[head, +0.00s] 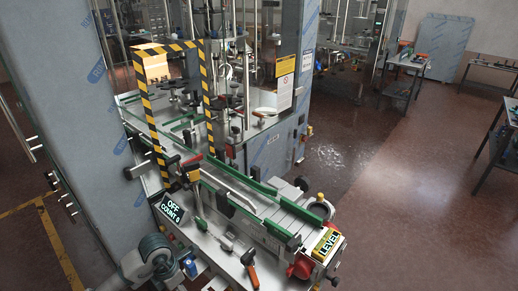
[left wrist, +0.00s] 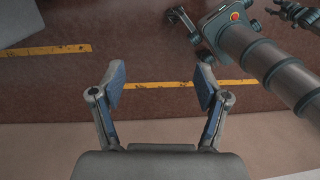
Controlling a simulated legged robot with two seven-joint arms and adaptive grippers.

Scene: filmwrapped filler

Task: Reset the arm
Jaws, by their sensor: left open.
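My left gripper (left wrist: 160,84) shows in the left wrist view with its two blue-padded fingers spread wide. Nothing is between the fingers. Below it is bare brown floor (left wrist: 150,108) with a yellow line running behind the fingers. In the head view a grey rounded arm part shows at the bottom left, and I cannot make out the left gripper there. My right gripper is not clearly seen in either view.
The filling machine (head: 262,190) with green rails stands close in front. A yellow-black striped frame (head: 210,110) rises from it. An OFF counter display (head: 172,208) and a yellow LEVEL box (head: 327,244) sit at its near side. Open floor (head: 400,200) lies right.

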